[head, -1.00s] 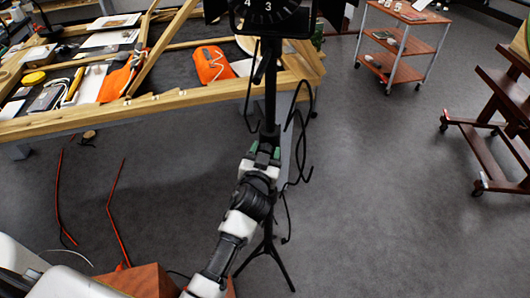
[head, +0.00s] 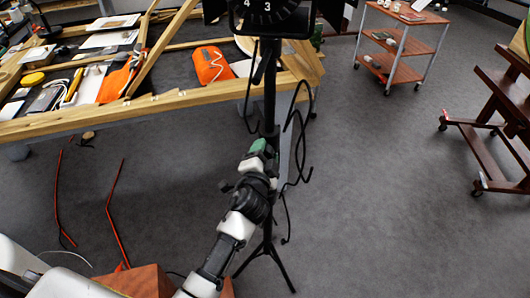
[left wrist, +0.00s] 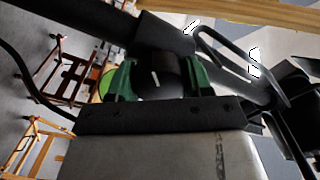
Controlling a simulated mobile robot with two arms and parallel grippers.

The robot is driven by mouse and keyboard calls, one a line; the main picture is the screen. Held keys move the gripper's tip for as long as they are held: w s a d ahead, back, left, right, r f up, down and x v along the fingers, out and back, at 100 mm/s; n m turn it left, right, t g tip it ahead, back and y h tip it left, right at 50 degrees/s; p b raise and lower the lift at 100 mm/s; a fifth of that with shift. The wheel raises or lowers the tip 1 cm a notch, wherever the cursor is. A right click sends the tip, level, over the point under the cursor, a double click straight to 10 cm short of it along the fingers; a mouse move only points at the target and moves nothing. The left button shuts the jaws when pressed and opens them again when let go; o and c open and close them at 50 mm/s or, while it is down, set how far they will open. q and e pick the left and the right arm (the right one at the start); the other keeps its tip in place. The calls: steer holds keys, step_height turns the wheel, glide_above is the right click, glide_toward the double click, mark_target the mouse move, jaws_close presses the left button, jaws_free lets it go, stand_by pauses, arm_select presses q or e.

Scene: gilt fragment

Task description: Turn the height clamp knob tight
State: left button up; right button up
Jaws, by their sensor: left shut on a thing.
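The height clamp knob (left wrist: 160,76) is black with a short white mark and sits between the green fingertips in the left wrist view. My left gripper (left wrist: 160,80) is shut on it from both sides. In the head view my left gripper (head: 262,148) reaches the black stand's pole (head: 270,90) at mid-height, and the knob is hidden behind the fingers. The clamp collar (left wrist: 165,33) shows beyond the knob in the left wrist view. My right gripper is not in view.
A black lamp head with a numbered dial (head: 267,8) tops the stand. Loose black cable (head: 298,140) hangs beside the pole. A wooden-framed worktable (head: 150,104) stands behind left; a shelved trolley (head: 402,45) stands back right.

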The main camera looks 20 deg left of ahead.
arm_select(q)
steer(key=shift+m, duration=0.4)
steer(key=o, duration=0.9)
steer(key=shift+s, duration=0.15)
steer(key=s, duration=0.3)
steer(key=s+b, duration=0.1)
steer(key=s, duration=0.3)
steer(key=s+d, duration=0.1)
steer(key=s, duration=0.2)
steer(key=shift+s+f+b, duration=0.1)
steer(key=shift+s+b, duration=0.2)
steer(key=shift+b, duration=0.05)
